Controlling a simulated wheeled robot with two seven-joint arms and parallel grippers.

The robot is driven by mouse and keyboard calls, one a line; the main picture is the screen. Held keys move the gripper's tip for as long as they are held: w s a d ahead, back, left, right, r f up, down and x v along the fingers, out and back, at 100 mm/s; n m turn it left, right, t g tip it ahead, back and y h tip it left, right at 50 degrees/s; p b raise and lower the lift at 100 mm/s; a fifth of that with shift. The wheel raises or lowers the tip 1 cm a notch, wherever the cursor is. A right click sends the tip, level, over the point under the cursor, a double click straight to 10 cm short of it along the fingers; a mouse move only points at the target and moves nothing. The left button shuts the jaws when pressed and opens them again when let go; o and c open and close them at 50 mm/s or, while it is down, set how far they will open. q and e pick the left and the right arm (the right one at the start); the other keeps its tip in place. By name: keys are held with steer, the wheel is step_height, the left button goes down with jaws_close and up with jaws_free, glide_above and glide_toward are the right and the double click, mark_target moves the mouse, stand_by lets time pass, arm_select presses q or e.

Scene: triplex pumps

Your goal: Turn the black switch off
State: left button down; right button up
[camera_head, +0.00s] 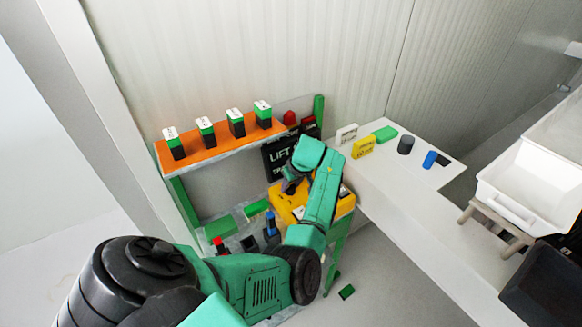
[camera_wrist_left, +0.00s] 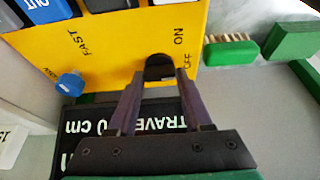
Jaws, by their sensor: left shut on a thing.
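The black switch (camera_wrist_left: 159,66) sits on the face of a yellow control box (camera_wrist_left: 120,45) in the left wrist view, beside the printed words ON and OFF. My left gripper (camera_wrist_left: 160,80) has a fingertip on each side of the switch and is shut on it. In the head view the yellow box (camera_head: 343,204) stands on the bench, partly behind my left arm, and my left gripper (camera_head: 291,184) is at the box. The switch cannot be made out in the head view. My right gripper is not in view.
A blue knob (camera_wrist_left: 70,84) is on the same yellow face, near the word FAST. A black sign (camera_wrist_left: 85,125) lies below the fingers. A green brush (camera_wrist_left: 231,51) is to the right. An orange shelf (camera_head: 215,146) holds several green-black items. A white table (camera_head: 400,185) stands right.

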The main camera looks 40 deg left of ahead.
arm_select(q)
steer(key=shift+w+r, duration=0.1)
steer(key=shift+r, duration=0.05)
steer(key=c, duration=0.6)
jaws_free()
steer(key=shift+o, duration=1.4)
steer(key=shift+d, duration=0.1)
steer(key=b+v, duration=0.3)
steer(key=v, duration=1.1)
steer(key=shift+r+b, duration=0.2)
steer(key=shift+b, duration=0.15)
steer(key=shift+d, duration=0.1)
